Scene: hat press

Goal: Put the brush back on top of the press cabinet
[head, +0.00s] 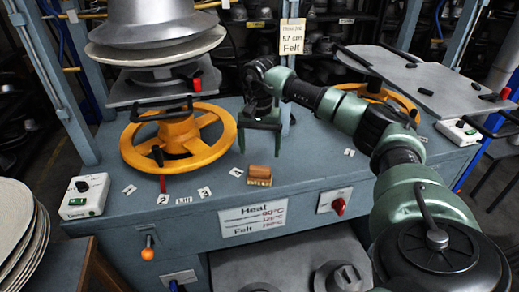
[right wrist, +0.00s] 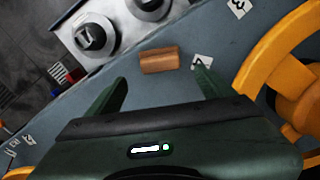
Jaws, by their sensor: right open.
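The brush (head: 260,175), a small block with a brown wooden back and paler bristles below, sits on the blue-grey top of the press cabinet (head: 310,165), close to its front edge. My right gripper (head: 261,148) is open and empty above and behind the brush, fingers pointing down. In the right wrist view the brush (right wrist: 159,60) lies ahead of the gap between the two green fingers (right wrist: 161,80), apart from both. My left gripper is not in view.
A yellow handwheel (head: 222,128) stands left of my gripper, with a metal hat form (head: 150,30) above it. Another yellow wheel (head: 402,103) is behind my right arm. A white control box (head: 85,195) sits at the left corner. Grey hat blocks (head: 342,277) lie below the front edge.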

